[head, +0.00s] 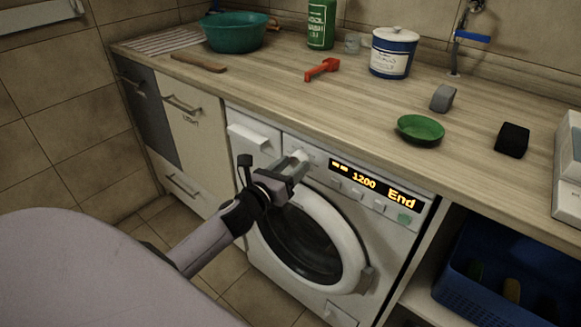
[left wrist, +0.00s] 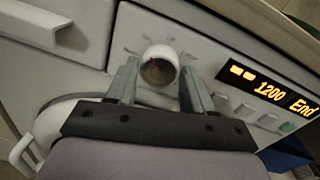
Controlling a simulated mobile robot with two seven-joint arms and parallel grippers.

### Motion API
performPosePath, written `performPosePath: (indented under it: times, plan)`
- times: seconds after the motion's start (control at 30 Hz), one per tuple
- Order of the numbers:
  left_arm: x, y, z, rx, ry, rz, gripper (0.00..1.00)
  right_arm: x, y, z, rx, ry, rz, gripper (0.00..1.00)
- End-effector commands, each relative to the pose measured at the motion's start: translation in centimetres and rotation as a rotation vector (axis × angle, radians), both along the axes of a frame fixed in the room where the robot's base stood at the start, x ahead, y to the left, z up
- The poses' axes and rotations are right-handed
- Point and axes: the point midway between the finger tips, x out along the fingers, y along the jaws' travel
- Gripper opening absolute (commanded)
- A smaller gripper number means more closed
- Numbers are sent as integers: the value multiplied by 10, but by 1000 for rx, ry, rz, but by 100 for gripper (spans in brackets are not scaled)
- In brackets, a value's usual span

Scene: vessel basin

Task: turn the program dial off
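The program dial (left wrist: 158,66) is a round white knob with a darker face on the washing machine's front panel. It sits left of the lit display (left wrist: 268,88), which reads "1200" and "End". My left gripper (left wrist: 157,85) is open in the left wrist view, with one finger to each side of the dial and a gap to both sides. In the head view my left gripper (head: 297,164) is at the panel and largely hides the dial. The washing machine (head: 228,150) has its round door (head: 335,255) shut below. My right gripper is not in view.
The detergent drawer (left wrist: 45,28) is left of the dial, and several buttons (head: 358,191) are below the display. The wooden counter (head: 300,115) overhangs the panel. A blue crate (head: 485,280) stands on a shelf to the right.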

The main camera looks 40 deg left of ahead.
Motion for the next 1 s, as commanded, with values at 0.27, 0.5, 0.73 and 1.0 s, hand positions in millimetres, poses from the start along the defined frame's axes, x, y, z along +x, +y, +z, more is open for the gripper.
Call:
performPosePath:
  times: [0.27,0.5,0.73,1.0]
  plan:
    - [0,0,0,-4,0,0,17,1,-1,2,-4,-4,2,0]
    - [0,0,1,-65,5,0,17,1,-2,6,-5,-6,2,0]
    - [0,1,3,-218,16,1,17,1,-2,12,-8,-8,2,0]
    - [0,1,3,-471,36,1,17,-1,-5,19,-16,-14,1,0]
